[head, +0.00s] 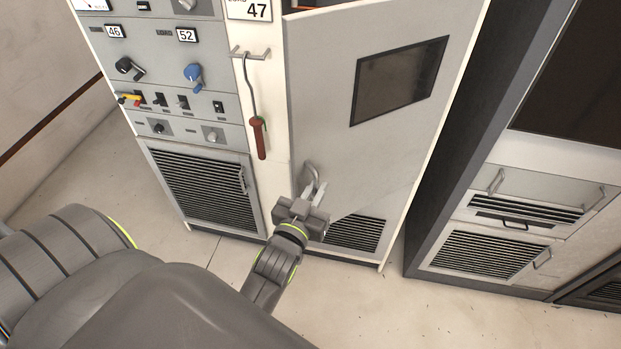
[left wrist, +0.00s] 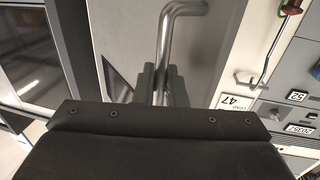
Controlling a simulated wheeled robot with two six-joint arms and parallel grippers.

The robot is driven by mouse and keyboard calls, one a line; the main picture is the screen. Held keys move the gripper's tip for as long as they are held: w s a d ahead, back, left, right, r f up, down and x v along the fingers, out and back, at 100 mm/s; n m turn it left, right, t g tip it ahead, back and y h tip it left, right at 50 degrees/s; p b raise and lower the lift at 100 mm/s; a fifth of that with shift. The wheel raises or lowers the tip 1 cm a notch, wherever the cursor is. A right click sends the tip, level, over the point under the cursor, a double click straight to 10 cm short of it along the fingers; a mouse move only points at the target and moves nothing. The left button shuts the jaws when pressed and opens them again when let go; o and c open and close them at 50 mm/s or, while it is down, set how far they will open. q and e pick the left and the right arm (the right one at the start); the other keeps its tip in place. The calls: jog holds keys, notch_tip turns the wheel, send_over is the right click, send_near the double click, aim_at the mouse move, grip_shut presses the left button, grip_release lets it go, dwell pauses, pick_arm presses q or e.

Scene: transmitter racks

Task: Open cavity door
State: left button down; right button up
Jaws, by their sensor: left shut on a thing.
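The cavity door (head: 330,105) is a grey panel with a dark window (head: 399,80) on the rack's right half. Its top edge stands out from the frame, so it appears slightly ajar. Its metal handle (head: 311,170) is at the door's lower left. My left gripper (head: 313,192) is shut on this handle. In the left wrist view the bent handle bar (left wrist: 170,40) rises from between the fingers (left wrist: 160,85). The lower part of the handle is hidden by the gripper. My right gripper is not in view.
A red-handled hook tool (head: 260,138) hangs left of the door, below the label 47 (head: 250,10). Knobs and switches (head: 193,75) fill the left panel above a vent grille (head: 203,186). A dark-framed rack (head: 450,130) stands to the right. Floor in front is clear.

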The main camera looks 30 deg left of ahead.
pick_arm(q)
jog(key=shift+s+d+p, duration=0.25)
jog(key=shift+d+p, duration=0.05)
jog(key=shift+d, duration=0.3)
jog(key=shift+s+d+p, duration=0.2)
jog(key=shift+d+p, duration=0.05)
jog(key=shift+d, duration=0.35)
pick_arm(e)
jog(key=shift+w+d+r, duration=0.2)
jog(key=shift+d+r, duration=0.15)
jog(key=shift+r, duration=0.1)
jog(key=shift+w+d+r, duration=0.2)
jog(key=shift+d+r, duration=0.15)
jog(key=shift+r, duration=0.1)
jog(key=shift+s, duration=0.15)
pick_arm(q)
jog(key=c, duration=1.6)
grip_release()
jog(key=shift+c, duration=0.2)
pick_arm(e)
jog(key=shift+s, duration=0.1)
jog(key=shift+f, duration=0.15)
